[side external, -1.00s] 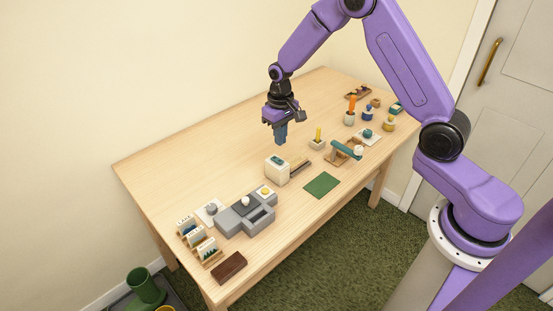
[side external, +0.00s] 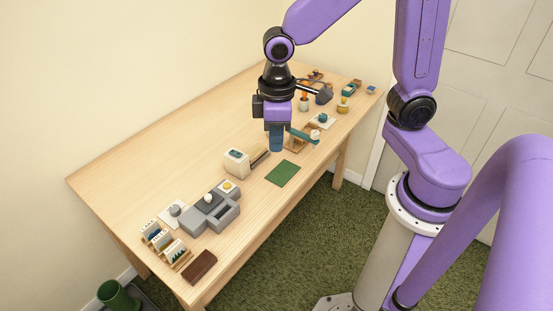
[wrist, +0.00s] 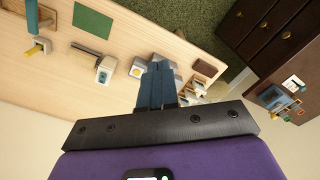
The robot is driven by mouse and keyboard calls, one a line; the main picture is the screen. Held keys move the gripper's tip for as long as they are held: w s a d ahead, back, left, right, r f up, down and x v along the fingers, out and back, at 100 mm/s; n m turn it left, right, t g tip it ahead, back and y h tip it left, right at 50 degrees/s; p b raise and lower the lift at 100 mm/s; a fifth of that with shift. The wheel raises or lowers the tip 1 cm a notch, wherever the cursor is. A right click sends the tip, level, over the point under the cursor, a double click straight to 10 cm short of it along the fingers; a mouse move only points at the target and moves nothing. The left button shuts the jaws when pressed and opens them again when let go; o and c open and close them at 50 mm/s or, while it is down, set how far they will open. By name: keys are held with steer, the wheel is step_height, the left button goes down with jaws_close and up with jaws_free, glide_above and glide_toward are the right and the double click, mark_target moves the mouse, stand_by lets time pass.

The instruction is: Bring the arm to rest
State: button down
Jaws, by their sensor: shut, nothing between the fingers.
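My gripper (side external: 276,143) is shut and empty, its blue fingers pointing down above the table in the side view. In that view it covers part of the table behind the white box and the teal-topped wooden stand. The wrist view shows the shut blue fingers (wrist: 155,84) side by side with nothing between them. My purple arm reaches in from the right and hangs over the wooden table (side external: 150,175).
Below the gripper are a white box (side external: 236,162), a green mat (side external: 283,173) and a teal-armed wooden stand (side external: 303,135). A grey machine (side external: 212,212), small cards (side external: 163,240) and a brown block (side external: 199,266) sit at the front left. The table's back left is clear.

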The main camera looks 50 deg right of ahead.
steer(key=s+d+r+n, duration=0.1)
steer(key=s+d+n, duration=0.1)
steer(key=s, duration=0.5)
steer(key=s+d+r+n, duration=0.1)
steer(key=s+d+n, duration=0.1)
steer(key=s, duration=0.5)
steer(key=shift+s+d+r+n, duration=0.25)
steer(key=shift+s+n, duration=0.1)
steer(key=shift+n, duration=0.15)
steer(key=w+a+n, duration=0.1)
steer(key=w+a, duration=0.1)
steer(key=w, duration=0.8)
steer(key=w+a+n, duration=0.2)
steer(key=w+a, duration=0.1)
steer(key=w, duration=0.7)
steer(key=w+d+f+n, duration=0.1)
steer(key=w+d+f, duration=0.2)
steer(key=w, duration=0.5)
steer(key=w+d+f+n+g, duration=0.1)
steer(key=w+d+f, duration=0.3)
steer(key=w, duration=0.5)
steer(key=shift+d+f+g, duration=0.2)
steer(key=shift+d+g, duration=0.1)
steer(key=shift+d, duration=0.8)
